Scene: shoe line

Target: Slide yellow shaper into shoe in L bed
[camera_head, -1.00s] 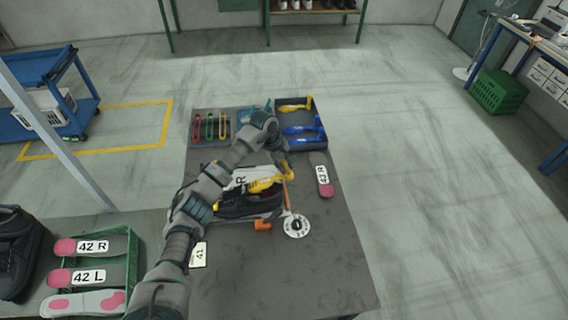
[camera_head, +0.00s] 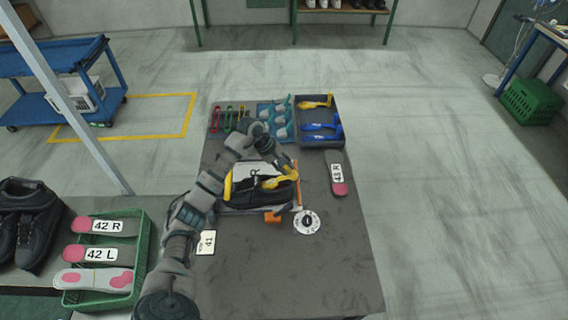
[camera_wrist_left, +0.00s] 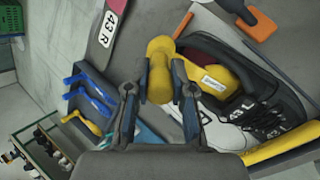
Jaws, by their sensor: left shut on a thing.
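A black shoe (camera_head: 250,194) lies in the bed fixture on the grey table, beside an empty white bed part marked R (camera_head: 246,171). It also shows in the wrist view (camera_wrist_left: 267,108), with its laces and a dark red lining. My left gripper (camera_head: 287,166) is above the shoe's opening end. In the wrist view my left gripper (camera_wrist_left: 158,92) is shut on the yellow shaper's knob (camera_wrist_left: 160,62). The yellow shaper (camera_head: 275,184) reaches into the shoe opening; its front body (camera_wrist_left: 222,76) is partly inside and its tip is hidden. My right gripper is out of view.
A 43 R insole (camera_head: 338,181), a white disc (camera_head: 307,222) and an orange block (camera_head: 272,217) lie near the fixture.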

